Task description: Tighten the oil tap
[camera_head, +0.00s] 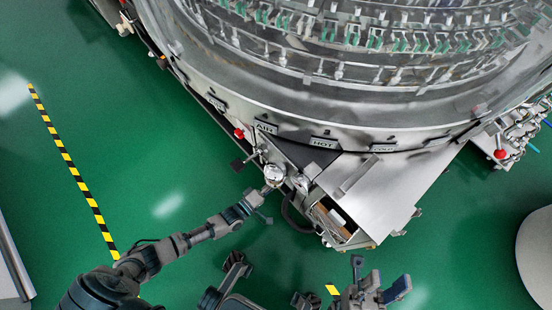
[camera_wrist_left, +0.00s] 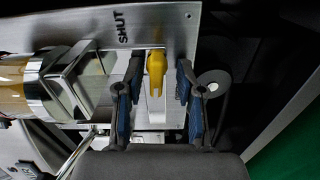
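The oil tap shows in the left wrist view as a yellow lever (camera_wrist_left: 156,72) on a metal plate, just below the word SHUT (camera_wrist_left: 122,27). My left gripper (camera_wrist_left: 157,80) is open, with one finger on each side of the lever and a visible gap to each. In the head view my left gripper (camera_head: 266,207) is at the machine's front lower edge, beside a round silver part (camera_head: 274,175); the lever cannot be made out there. My right gripper (camera_head: 379,276) is open and empty, low in the head view, apart from the machine.
The large round washer (camera_head: 380,112) fills the top. An amber container (camera_wrist_left: 14,85) with a metal collar is left of the lever; a round metal disc (camera_wrist_left: 213,83) is right. An open-sided metal box (camera_head: 345,228) juts out at the front. Green floor (camera_head: 120,150) is clear at left.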

